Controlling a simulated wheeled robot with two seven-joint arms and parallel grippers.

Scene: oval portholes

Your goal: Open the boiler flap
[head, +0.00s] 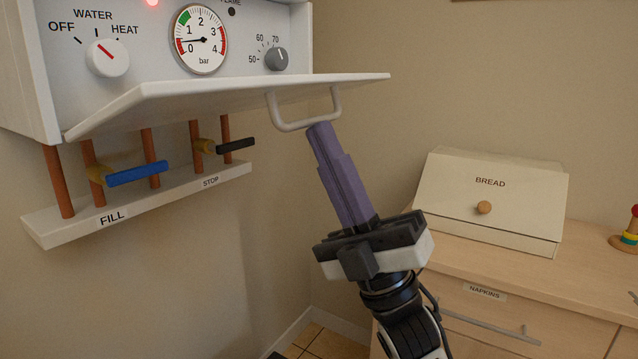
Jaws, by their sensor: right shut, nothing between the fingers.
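The boiler flap (215,97) is a white panel below the boiler's control face. It is folded down and out, close to level, and the controls above it are exposed. A pale U-shaped handle (292,126) hangs from the flap's outer face near its right end. My right gripper (320,129) has purple fingers, shut and empty, pointing up from below. Their tips are at the handle's lower bar; I cannot tell whether they touch it. My left gripper is not in view.
Copper pipes, a blue FILL lever (137,174) and a black STOP lever (236,144) sit under the flap above a white ledge (150,203). A BREAD box (490,206) stands on a wooden cabinet (590,275) at right. The wall space between is clear.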

